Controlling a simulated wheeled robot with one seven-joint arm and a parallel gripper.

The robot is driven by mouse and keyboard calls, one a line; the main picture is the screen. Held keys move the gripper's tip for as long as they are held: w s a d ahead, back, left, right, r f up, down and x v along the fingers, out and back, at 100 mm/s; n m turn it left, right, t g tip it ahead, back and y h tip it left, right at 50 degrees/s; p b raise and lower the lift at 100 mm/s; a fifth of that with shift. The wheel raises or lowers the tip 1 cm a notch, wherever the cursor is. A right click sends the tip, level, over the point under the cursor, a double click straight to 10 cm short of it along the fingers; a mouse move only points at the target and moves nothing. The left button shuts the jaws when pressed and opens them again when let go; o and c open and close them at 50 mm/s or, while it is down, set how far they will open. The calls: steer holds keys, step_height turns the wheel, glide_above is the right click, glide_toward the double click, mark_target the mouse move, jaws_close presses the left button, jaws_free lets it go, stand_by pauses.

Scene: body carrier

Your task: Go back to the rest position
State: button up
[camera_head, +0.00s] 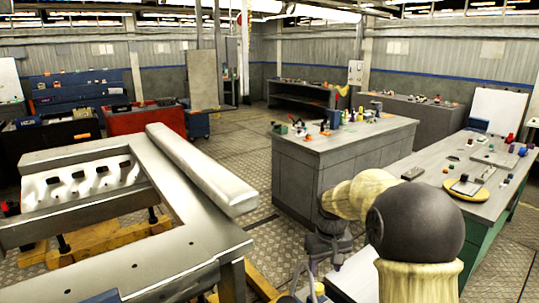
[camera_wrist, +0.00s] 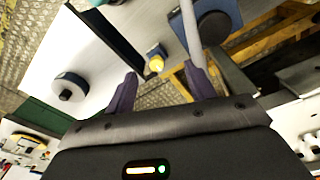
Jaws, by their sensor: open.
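My arm reaches forward from the lower right of the head view, with pale links and a dark round joint. My gripper (camera_head: 322,262) hangs at its far end, pointing down, small and partly lost against the floor. In the wrist view my gripper (camera_wrist: 163,88) shows two dark purple fingers spread apart. I see nothing held between them. A small yellow round part (camera_wrist: 156,63) shows beyond the gap between the fingers; I cannot tell how far away it is.
A metal frame (camera_head: 190,243) on wooden supports stands at left. A grey cabinet bench (camera_head: 345,148) with tools stands ahead. A green-legged workbench (camera_head: 424,188) with small parts and a yellow disc (camera_head: 468,190) stands at right. A red cart (camera_head: 143,121) stands farther back. Chequered floor (camera_head: 262,232) lies between.

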steer(key=s+f+m, duration=0.1)
steer(key=s+f, duration=0.1)
steer(key=s, duration=0.8)
steer(key=s+f+m+t, duration=0.1)
steer(key=s+f, duration=0.1)
steer(key=s, duration=0.9)
steer(key=shift+t, duration=0.3)
